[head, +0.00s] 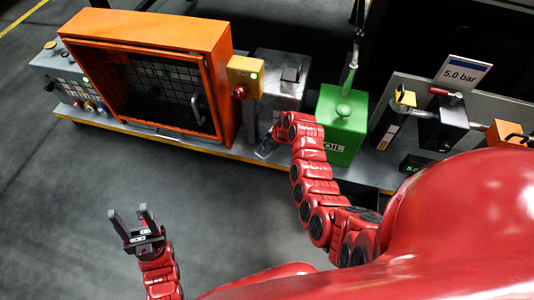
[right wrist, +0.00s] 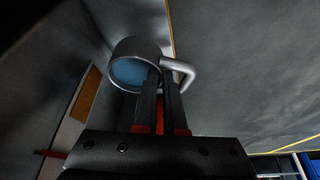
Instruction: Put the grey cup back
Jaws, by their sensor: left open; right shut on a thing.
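The grey cup (right wrist: 128,48) shows in the right wrist view, with a blue inside and a bent grey handle (right wrist: 188,74) on its right. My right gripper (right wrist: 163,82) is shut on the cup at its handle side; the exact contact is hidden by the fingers. In the head view my right gripper (head: 267,146) is at the front edge of the bench, before the grey metal box (head: 277,75). The cup cannot be made out clearly there. My left gripper (head: 133,221) is open and empty over the floor, away from the bench.
An orange-framed machine (head: 220,75) with a yellow button box (head: 244,78) stands left of the grey box. A green oil can (head: 341,125) is close to the right of my right arm. A 5.0 bar sign (head: 462,72) stands farther right. The floor (head: 60,220) at left is clear.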

